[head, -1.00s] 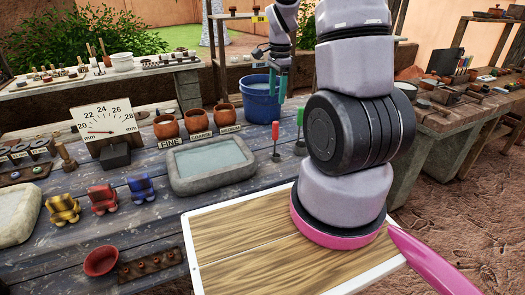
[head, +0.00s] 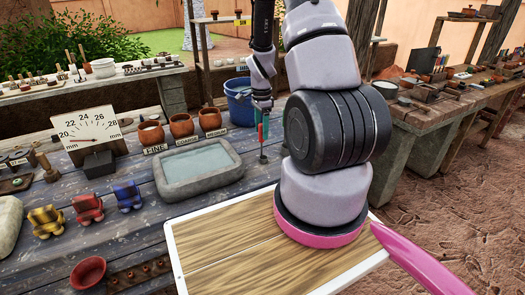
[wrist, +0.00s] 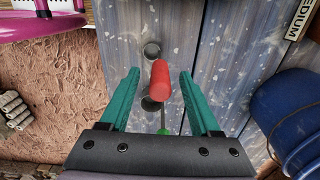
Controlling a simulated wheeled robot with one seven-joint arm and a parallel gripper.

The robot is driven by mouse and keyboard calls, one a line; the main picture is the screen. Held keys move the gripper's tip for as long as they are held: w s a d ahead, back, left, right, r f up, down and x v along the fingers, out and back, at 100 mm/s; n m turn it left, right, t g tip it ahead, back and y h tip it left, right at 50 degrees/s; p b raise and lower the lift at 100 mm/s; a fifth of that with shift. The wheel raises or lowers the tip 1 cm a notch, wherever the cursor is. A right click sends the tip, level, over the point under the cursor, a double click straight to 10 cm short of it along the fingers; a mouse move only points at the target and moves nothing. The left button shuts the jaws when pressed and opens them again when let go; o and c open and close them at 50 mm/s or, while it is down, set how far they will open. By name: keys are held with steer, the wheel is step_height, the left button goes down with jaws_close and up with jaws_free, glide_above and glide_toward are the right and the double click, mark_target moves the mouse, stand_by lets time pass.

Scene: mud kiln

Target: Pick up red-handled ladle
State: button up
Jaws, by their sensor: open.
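A red handle (wrist: 160,80) stands between the two teal fingers of my gripper (wrist: 160,74) in the wrist view, with a visible gap on each side. A thin shaft runs from it toward a green part at the lower edge. I take it as the red-handled ladle; its bowl cannot be made out. In the head view the red handle (head: 261,134) stands upright at the table's far right, just below my gripper (head: 263,108). My gripper is open and empty, pointing down over it.
A stone basin of water (head: 198,168) and the clay pots (head: 181,126) are left of the handle. A blue bucket (head: 239,103) is behind it, and also shows at right in the wrist view (wrist: 292,115). Two round grey spots (wrist: 152,50) mark the tabletop near the handle.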

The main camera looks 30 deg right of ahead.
steer(key=shift+f, duration=0.45)
steer(key=shift+c, duration=0.3)
jaws_close()
stand_by(0.9)
